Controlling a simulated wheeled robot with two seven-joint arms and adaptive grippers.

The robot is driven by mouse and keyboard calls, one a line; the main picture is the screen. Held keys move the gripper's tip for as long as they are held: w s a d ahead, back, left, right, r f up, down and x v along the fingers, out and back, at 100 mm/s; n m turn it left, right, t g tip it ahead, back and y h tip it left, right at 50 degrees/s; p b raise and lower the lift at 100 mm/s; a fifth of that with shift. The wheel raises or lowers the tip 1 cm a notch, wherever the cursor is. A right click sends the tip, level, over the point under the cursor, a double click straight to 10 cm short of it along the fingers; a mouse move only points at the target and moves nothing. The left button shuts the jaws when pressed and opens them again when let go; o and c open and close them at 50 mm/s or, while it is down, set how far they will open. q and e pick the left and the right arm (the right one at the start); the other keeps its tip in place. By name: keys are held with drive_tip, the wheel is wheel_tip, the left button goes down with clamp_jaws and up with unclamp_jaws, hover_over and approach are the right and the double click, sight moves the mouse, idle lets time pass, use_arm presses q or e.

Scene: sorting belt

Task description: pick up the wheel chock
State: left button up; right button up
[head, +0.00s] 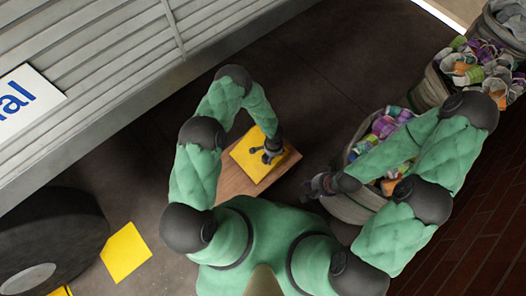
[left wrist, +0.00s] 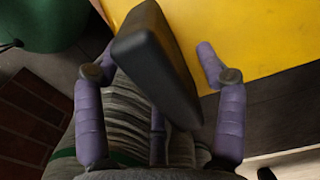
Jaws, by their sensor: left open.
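The wheel chock appears to be the dark grey, smooth block (left wrist: 155,62) in the left wrist view. It lies between the two purple fingers of my left gripper (left wrist: 160,92), over a yellow surface (left wrist: 262,40). In the head view my left gripper (head: 267,154) is over a yellow square (head: 248,160) on a brown wooden board (head: 232,182), and largely hides the chock there. My right gripper (head: 319,186) is beside a bin, away from the chock; its jaws are too small to judge.
A bin (head: 350,208) of colourful crumpled items stands at the right, with other full bins (head: 430,88) behind it. A large dark wheel (head: 55,235) is at lower left, near another yellow square (head: 125,252). A grey slatted wall (head: 100,75) runs along the upper left.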

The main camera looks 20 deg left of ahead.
use_arm(q)
drive_tip(key=c, duration=1.3)
drive_tip(key=shift+c, duration=0.3)
drive_tip(key=shift+r, duration=0.1)
